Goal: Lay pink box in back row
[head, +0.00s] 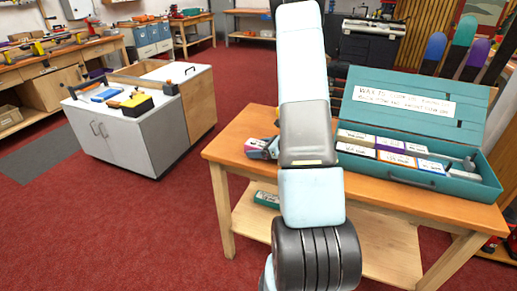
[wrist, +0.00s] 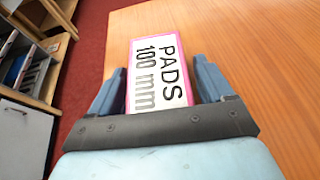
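The pink box (wrist: 160,75) has a white label reading "PADS 100 mm" with pink edges in the wrist view. It also shows in the head view (head: 252,149), near the left end of the wooden table. In the head view my arm hides much of the gripper (head: 266,148). The teal case (head: 440,187) stands open on the right, with labelled boxes in two rows. Its back row shows a tan box (head: 356,137), a purple one (head: 390,144) and a white one (head: 416,149).
The case's raised lid (head: 415,108) carries a handwritten sign. A grey hammer-like tool (head: 461,163) lies at the case's right end. The wooden table (head: 235,140) is bare around the box. A green box (head: 266,199) lies on the lower shelf. A white cabinet (head: 125,140) stands apart, left.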

